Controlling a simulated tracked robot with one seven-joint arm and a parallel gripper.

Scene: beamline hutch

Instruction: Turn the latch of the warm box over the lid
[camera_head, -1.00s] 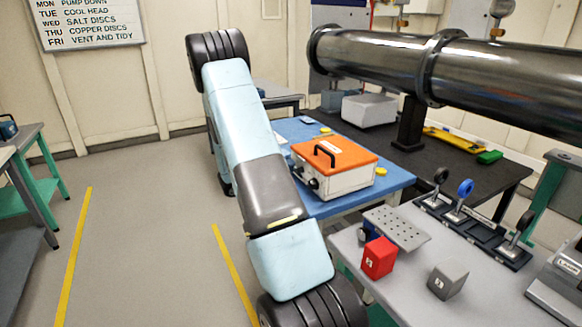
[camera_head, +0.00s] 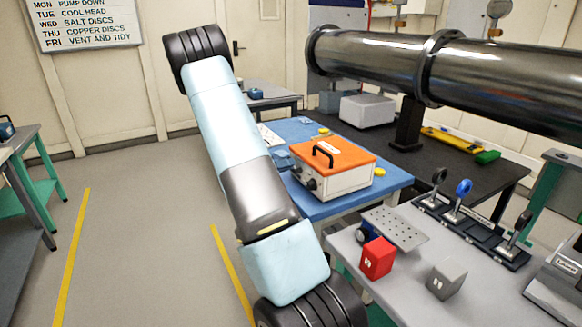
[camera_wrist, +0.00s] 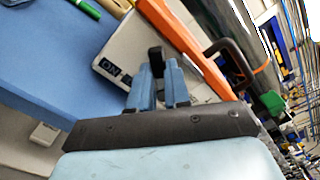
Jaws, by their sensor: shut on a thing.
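The warm box (camera_head: 345,182) is a white box with an orange lid (camera_head: 340,152) and a black handle (camera_head: 322,149), on a blue table. Dark fittings (camera_head: 307,181) show on its front side. In the wrist view the box's white side (camera_wrist: 125,50) bears an "ON" label, and the orange lid (camera_wrist: 186,42) slants past on the right. My gripper (camera_wrist: 158,72) has its two blue fingers shut on a small black piece, apparently the latch (camera_wrist: 155,54), beside the lid's edge. The fingers hide its lower part. In the head view my arm hides most of the gripper.
The blue table (camera_head: 375,191) has small items around the box. A large dark pipe (camera_head: 480,75) runs above the black table behind.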

